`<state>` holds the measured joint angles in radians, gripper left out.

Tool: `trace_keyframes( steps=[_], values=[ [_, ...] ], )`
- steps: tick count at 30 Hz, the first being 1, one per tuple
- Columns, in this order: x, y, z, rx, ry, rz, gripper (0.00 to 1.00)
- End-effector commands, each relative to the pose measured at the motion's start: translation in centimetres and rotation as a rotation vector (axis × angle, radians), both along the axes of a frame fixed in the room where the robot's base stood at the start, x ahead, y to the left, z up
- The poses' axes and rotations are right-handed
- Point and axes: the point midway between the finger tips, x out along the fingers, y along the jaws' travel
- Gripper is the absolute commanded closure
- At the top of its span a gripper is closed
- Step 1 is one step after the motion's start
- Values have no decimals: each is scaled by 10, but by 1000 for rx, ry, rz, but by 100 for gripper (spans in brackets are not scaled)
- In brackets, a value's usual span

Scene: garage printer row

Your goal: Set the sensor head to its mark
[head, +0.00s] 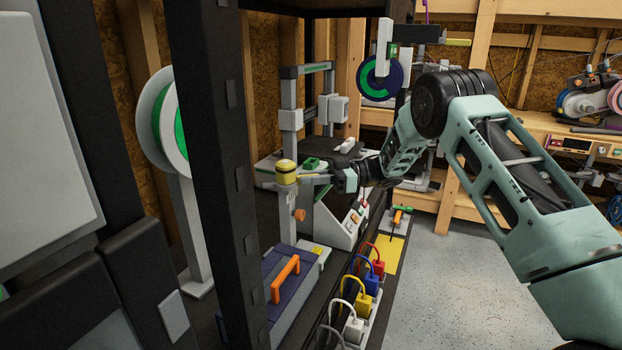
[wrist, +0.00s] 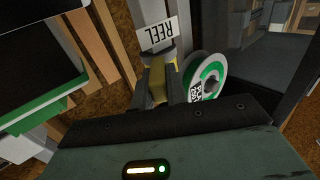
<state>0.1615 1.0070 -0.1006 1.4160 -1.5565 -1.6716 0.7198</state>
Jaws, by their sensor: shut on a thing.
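The sensor head appears to be the yellow-capped piece (head: 286,167) at the top of a grey upright post (head: 286,210) with an orange knob (head: 299,215). My gripper (head: 308,179) reaches it from the right in the head view, its jaws shut on it. In the wrist view my gripper (wrist: 158,88) has yellow between its two fingers, just below a white plate reading REEL (wrist: 158,35). The fingers cover part of the held piece. I cannot make out a mark on the post.
A dark rack upright (head: 215,150) stands close in front on the left, beside a green-and-white spool (head: 170,120). A printer (head: 330,185) stands behind the post. Below are a blue box with an orange handle (head: 285,278) and several coloured plugs (head: 368,284). Floor is clear at right.

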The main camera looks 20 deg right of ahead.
Motion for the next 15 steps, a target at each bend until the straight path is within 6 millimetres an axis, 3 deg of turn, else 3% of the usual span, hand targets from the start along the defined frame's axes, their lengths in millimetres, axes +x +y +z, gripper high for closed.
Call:
trace_keyframes(
  steps=[1,2,4,15],
  values=[
    [-1,0,-1,0,1,2,100],
    [-1,0,-1,0,1,2,83],
    [0,0,-1,0,1,1,64],
    [-1,-5,0,-1,0,-1,64]
  ],
)
